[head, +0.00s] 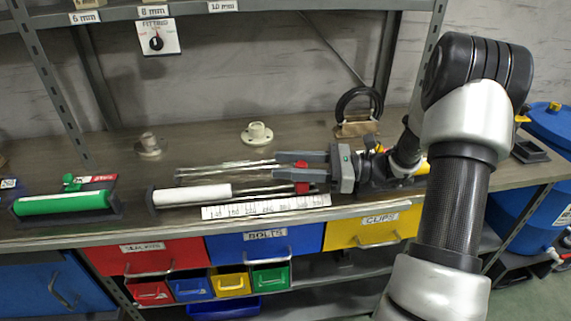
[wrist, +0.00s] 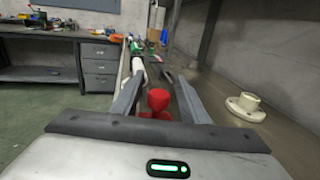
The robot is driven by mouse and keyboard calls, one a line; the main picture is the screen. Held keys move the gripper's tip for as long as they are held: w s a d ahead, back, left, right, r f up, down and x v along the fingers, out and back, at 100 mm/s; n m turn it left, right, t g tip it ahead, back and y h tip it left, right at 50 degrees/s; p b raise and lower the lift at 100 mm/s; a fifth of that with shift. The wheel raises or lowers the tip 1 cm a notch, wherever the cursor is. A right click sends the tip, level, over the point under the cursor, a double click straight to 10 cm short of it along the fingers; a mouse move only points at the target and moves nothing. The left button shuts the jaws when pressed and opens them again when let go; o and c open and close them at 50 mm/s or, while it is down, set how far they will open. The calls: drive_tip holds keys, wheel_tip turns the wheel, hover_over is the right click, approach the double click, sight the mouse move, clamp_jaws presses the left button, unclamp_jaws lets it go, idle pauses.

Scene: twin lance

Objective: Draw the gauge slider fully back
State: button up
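The red slider (head: 303,187) sits on the gauge near the right part of the white scale strip (head: 265,207), with a small red knob standing up from it. A white cylinder (head: 193,194) lies along the gauge's left part, and thin metal rods run behind it. My gripper (head: 277,165) reaches in from the right, its two fingers pointing left. In the wrist view the red knob (wrist: 158,98) stands between the fingers, with a visible gap on each side. The gripper is open and does not appear to touch the knob. The slider's right side is partly hidden by my gripper.
A green roller (head: 62,204) in a dark holder lies at the left of the bench. Cream (head: 257,134) and grey (head: 150,145) flanged fittings and a black ring (head: 360,103) stand behind. Drawers (head: 262,244) line the bench front.

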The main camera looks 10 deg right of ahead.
drive_tip(key=p+v, duration=0.1)
drive_tip(key=v, duration=1.6)
drive_tip(key=shift+s+d+p, duration=0.1)
drive_tip(key=shift+d+p, duration=0.05)
drive_tip(key=shift+p, duration=0.25)
drive_tip(key=s+a+r+n+g+h+b, duration=0.2)
drive_tip(key=s+a+r+n+g+h, duration=0.25)
drive_tip(key=s+a+n+h, duration=1.2)
wheel_tip(320, 180, up, 24)
drive_tip(key=s+d+n+t+p, duration=0.1)
drive_tip(key=n+t+p, duration=0.3)
drive_tip(key=p, duration=1.5)
drive_tip(key=shift+s+d+f+t+h+p, duration=0.15)
drive_tip(key=shift+s+d+t+h+p, duration=0.2)
drive_tip(key=shift+t, duration=0.4)
